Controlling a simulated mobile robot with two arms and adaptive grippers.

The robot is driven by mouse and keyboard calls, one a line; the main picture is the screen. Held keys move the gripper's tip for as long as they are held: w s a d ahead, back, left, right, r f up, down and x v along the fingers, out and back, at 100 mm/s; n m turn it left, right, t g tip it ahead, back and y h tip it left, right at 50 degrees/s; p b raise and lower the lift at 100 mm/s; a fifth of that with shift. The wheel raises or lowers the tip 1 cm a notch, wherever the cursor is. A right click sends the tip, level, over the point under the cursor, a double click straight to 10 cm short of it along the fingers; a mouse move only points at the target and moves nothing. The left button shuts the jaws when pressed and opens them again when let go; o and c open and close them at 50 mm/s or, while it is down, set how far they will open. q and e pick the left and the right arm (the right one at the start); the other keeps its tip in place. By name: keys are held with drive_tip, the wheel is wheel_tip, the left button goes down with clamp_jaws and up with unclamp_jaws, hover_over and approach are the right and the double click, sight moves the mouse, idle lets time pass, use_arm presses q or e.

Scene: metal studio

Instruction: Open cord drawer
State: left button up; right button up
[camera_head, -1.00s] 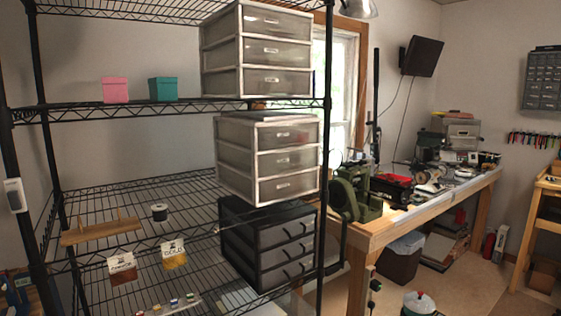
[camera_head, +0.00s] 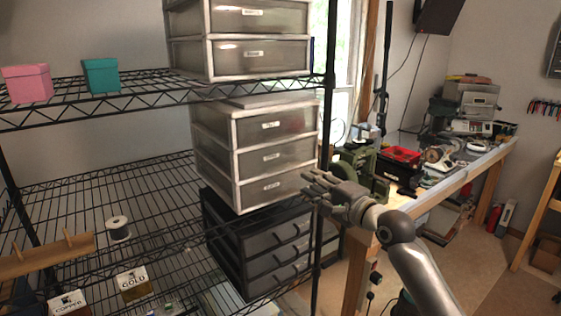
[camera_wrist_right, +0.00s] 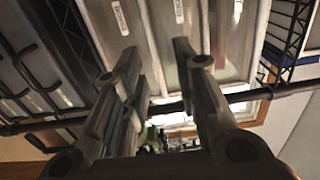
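A drawer unit with a white frame and grey see-through fronts (camera_head: 255,148) stands on the middle shelf, with three labelled drawers, all shut. A like unit (camera_head: 240,32) stands on the shelf above, and its visible drawers are shut. The labels are too small to read, so I cannot tell which is the cord drawer. Labelled drawer fronts fill the top of the right wrist view (camera_wrist_right: 165,35). My right gripper (camera_head: 315,188) is beside the middle unit's right front edge, its fingers apart and empty in the right wrist view (camera_wrist_right: 155,58). My left gripper is out of view.
A black drawer unit (camera_head: 268,250) is below. The rack's black post (camera_head: 329,80) stands close to my right gripper. A pink box (camera_head: 27,83), a teal box (camera_head: 101,75) and a spool (camera_head: 118,229) are on the shelves. A cluttered workbench (camera_head: 440,185) is at right.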

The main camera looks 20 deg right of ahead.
sight(286, 168)
drive_tip(key=p+x, duration=0.2)
drive_tip(key=x, duration=0.6)
drive_tip(key=shift+a+r, duration=0.15)
drive_tip(key=shift+a, duration=0.1)
drive_tip(key=shift+w+a+p, duration=0.15)
drive_tip(key=shift+w+p, duration=0.2)
drive_tip(key=shift+w+a, duration=0.2)
drive_tip(key=shift+w, duration=0.35)
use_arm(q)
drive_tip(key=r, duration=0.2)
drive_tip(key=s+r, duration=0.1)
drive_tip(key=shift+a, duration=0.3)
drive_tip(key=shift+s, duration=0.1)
use_arm(e)
drive_tip(key=shift+c, duration=0.7)
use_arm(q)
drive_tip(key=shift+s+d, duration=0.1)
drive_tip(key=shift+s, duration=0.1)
use_arm(e)
clamp_jaws()
